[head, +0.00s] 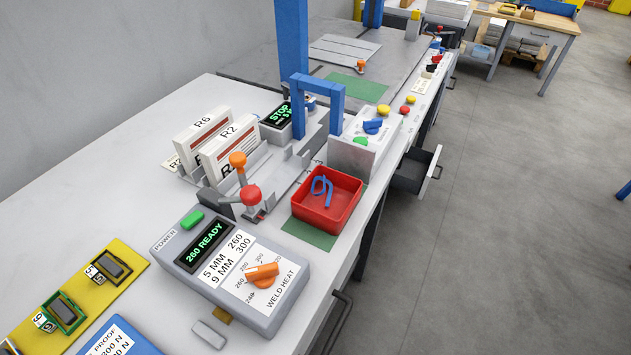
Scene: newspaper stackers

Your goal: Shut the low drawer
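A dark grey drawer (408,180) with a light front panel stands pulled out from under the long bench (140,125), right of the middle in the head view. Its front faces the aisle on the right, with a small handle on it. The inside that shows looks empty. Part of the drawer's near side and its runners are hidden by the bench edge. My gripper is not in view.
On the bench stand a red tray (312,213) with a blue loop, a grey weld heat box (235,270) and card holders. A dark bar handle (342,318) juts out below the near bench edge. The grey floor (500,240) right of the drawer is clear.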

